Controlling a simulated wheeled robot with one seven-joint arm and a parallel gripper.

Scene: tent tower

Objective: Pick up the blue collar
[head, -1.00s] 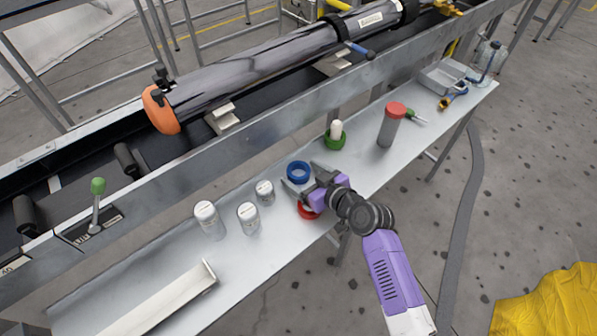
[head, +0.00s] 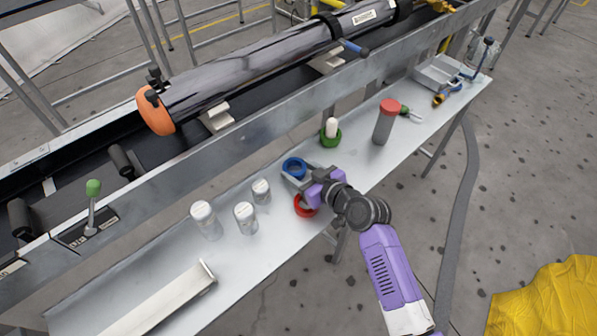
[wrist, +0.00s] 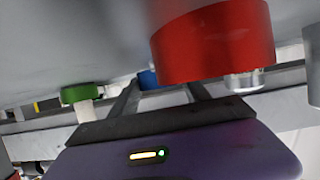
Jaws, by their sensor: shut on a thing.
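The blue collar (head: 293,167) is a short ring near the middle of the metal shelf. My gripper (head: 294,175) reaches over the shelf from the right and is shut on the blue collar. In the wrist view, the blue collar (wrist: 148,79) shows only in part between the two gripper fingers (wrist: 160,90), with the red ring covering much of that area. I cannot tell whether the collar is clear of the shelf.
A red ring (head: 305,206) lies close beside my gripper, toward the front edge. A green ring (head: 330,139) with a white-topped piece stands behind. White-lidded jars (head: 245,217) stand to the left. A red-capped grey cylinder (head: 384,125) stands to the right.

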